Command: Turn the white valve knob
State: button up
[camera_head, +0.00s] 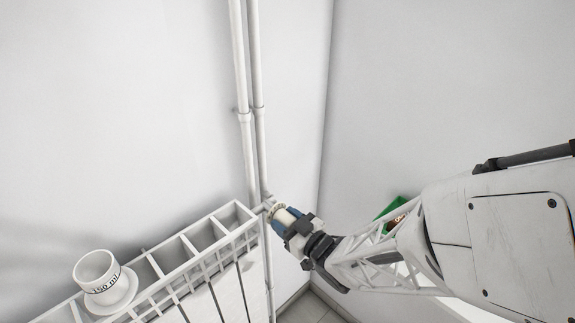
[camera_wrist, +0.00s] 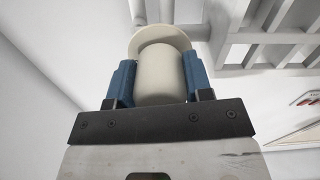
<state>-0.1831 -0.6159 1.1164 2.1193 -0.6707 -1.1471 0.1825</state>
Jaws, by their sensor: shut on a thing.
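The white valve knob (camera_wrist: 160,75) sits between the two blue fingers of my gripper (camera_wrist: 160,82) in the wrist view, with a finger against each side. Its wider round collar shows just beyond the fingers. In the head view my gripper (camera_head: 284,217) reaches the knob (camera_head: 276,210) at the right end of the radiator, by the pipes. My gripper is shut on the knob. Much of the knob is hidden by the fingers in the head view.
The white radiator (camera_head: 228,215) runs to the lower left, with a white cup marked 150 ml (camera_head: 97,271) on it. Two vertical pipes (camera_head: 250,115) rise by the wall. A green object (camera_head: 391,207) is partly hidden behind my arm. Floor tiles (camera_head: 312,308) show below.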

jog(key=n, duration=1.1)
jog(key=shift+n, duration=1.6)
jog(key=o, duration=0.9)
jog(key=shift+s+d, duration=0.15)
jog(key=shift+v, duration=3.7)
